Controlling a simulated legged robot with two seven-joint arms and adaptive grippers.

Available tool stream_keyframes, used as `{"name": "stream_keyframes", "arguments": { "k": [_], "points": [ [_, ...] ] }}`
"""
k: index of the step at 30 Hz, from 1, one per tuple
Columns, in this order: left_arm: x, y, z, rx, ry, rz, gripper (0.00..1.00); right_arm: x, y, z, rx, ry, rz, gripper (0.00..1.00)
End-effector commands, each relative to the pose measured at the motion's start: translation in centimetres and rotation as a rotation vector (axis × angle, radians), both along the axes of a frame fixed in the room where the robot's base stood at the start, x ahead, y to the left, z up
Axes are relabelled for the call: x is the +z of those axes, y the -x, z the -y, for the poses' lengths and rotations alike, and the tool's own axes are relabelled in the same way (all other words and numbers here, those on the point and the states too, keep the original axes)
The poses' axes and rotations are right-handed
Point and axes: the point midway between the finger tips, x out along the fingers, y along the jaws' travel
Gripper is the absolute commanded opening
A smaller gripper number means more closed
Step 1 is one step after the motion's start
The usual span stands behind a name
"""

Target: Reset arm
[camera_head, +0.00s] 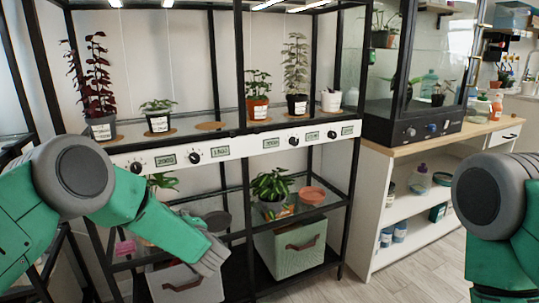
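My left arm comes in from the left, bends at a grey joint and reaches down in front of the shelving. At its end is a small grey part, my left gripper (212,258), in front of the lower shelf and above the left storage box. Its fingers are too small and unclear to show whether they are open or shut, and I see nothing clearly held. My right arm shows only as a grey joint and green link at the right edge. My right gripper is out of view.
A black-framed plant shelf (240,128) holds several potted plants, with labelled knobs along its front. Below are a plant (271,184), a terracotta dish (312,195), a grey-green box (291,246) and a left box (186,283). A glass cabinet (415,128) stands on a wooden counter. Floor (400,278) is clear at lower right.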

Motion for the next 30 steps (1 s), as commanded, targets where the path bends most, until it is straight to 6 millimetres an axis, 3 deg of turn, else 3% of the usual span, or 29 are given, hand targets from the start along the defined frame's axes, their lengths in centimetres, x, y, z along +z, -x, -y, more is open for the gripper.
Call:
{"name": "stream_keyframes", "arguments": {
  "k": [1, 5, 9, 13, 18, 21, 24, 27, 30],
  "points": [
    [-1.7, 1.9, 1.0, -0.113, -0.06, -0.129, 0.0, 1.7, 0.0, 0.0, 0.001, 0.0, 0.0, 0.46],
    [-7.9, 9.1, 3.1, -0.434, -0.21, -0.481, 0.0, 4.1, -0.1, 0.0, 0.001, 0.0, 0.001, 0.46],
    [-12.4, 18.9, 3.9, -0.721, -0.325, -0.814, 0.0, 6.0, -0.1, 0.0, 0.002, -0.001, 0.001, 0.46],
    [-14.0, 28.7, 3.6, -0.949, -0.389, -1.087, 0.0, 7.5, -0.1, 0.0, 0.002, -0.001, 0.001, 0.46],
    [-13.1, 40.4, 2.4, -1.198, -0.417, -1.375, 0.0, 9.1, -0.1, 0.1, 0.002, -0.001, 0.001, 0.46],
    [-12.0, 45.3, 1.6, -1.303, -0.41, -1.486, 0.0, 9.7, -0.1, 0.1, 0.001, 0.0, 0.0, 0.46],
    [-11.2, 48.4, 0.9, -1.373, -0.399, -1.553, 0.0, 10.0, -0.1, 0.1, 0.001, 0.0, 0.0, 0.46],
    [-10.9, 49.9, 0.6, -1.407, -0.39, -1.582, 0.0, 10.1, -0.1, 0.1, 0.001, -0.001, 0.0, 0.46],
    [-10.8, 50.0, 0.5, -1.41, -0.39, -1.585, 0.0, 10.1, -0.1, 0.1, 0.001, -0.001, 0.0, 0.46]
  ]
}}
